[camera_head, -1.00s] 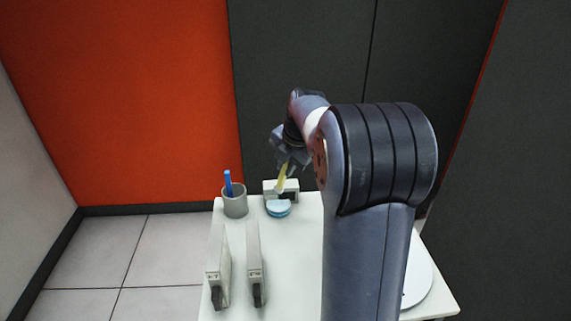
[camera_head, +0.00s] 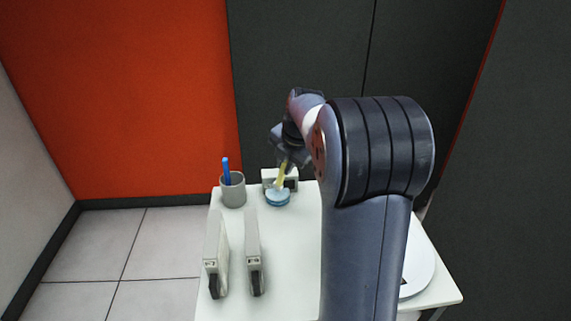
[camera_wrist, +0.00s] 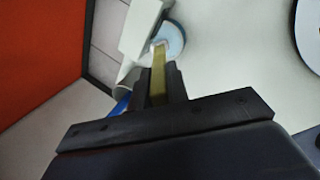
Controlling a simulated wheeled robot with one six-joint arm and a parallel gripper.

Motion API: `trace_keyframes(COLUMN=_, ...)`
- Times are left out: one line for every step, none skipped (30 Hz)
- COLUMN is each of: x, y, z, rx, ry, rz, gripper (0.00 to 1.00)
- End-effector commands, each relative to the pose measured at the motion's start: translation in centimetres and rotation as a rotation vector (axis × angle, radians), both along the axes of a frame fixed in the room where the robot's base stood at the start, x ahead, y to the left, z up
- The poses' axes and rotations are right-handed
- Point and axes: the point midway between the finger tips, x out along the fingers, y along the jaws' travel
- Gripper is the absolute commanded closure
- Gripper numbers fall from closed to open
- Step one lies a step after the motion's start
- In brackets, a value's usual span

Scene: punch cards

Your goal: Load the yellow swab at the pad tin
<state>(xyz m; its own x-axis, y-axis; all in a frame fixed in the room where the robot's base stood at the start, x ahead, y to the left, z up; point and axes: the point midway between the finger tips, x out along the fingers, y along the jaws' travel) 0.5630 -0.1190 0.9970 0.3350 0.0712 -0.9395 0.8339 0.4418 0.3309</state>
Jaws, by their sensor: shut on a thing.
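My gripper (camera_head: 285,161) is shut on the yellow swab (camera_head: 281,177) over the back of the white table. The swab points down, its lower end at the blue round pad tin (camera_head: 277,199). In the wrist view the swab (camera_wrist: 158,75) runs between the fingers (camera_wrist: 159,88), and its pale tip overlaps the tin (camera_wrist: 172,40). I cannot tell for certain whether the tip touches the pad. My arm hides part of the table.
A grey cup (camera_head: 233,191) holding a blue swab (camera_head: 226,170) stands left of the tin. A whitish block (camera_head: 269,176) is behind the tin. Two upright pale holders (camera_head: 217,255) (camera_head: 253,250) stand at the front left. A white round plate (camera_head: 419,267) lies at right.

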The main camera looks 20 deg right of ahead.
Motion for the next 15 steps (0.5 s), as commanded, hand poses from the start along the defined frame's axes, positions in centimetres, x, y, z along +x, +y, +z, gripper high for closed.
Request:
trace_keyframes(x=0.00, y=-0.01, z=0.00, rx=0.000, ry=0.000, rz=0.000, gripper=1.00)
trace_keyframes(x=0.00, y=0.00, z=-0.01, rx=0.000, ry=0.000, rz=0.000, gripper=1.00)
trace_keyframes(x=0.00, y=0.00, z=-0.02, rx=0.000, ry=0.000, rz=0.000, gripper=1.00)
trace_keyframes(x=0.01, y=0.00, z=-0.05, rx=0.000, ry=0.000, rz=0.000, gripper=1.00)
trace_keyframes(x=0.01, y=0.00, z=-0.07, rx=0.000, ry=0.000, rz=0.000, gripper=1.00)
trace_keyframes(x=0.00, y=0.00, z=-0.12, rx=0.000, ry=0.000, rz=0.000, gripper=1.00)
trace_keyframes(x=0.00, y=0.00, z=-0.15, rx=0.000, ry=0.000, rz=0.000, gripper=1.00)
trace_keyframes(x=0.01, y=0.00, z=-0.19, rx=0.000, ry=0.000, rz=0.000, gripper=1.00)
trace_keyframes(x=0.00, y=0.00, z=-0.24, rx=0.000, ry=0.000, rz=0.000, gripper=1.00)
trace_keyframes(x=0.01, y=0.00, z=-0.29, rx=0.000, ry=0.000, rz=0.000, gripper=1.00)
trace_keyframes(x=0.01, y=0.00, z=-0.33, rx=0.000, ry=0.000, rz=0.000, gripper=1.00)
trace_keyframes(x=0.00, y=0.00, z=-0.37, rx=0.000, ry=0.000, rz=0.000, gripper=1.00)
trace_keyframes(x=0.01, y=0.00, z=-0.41, rx=0.000, ry=0.000, rz=0.000, gripper=1.00)
trace_keyframes(x=0.01, y=0.00, z=-0.44, rx=0.000, ry=0.000, rz=0.000, gripper=1.00)
trace_keyframes(x=0.01, y=0.00, z=-0.50, rx=0.000, ry=0.000, rz=0.000, gripper=1.00)
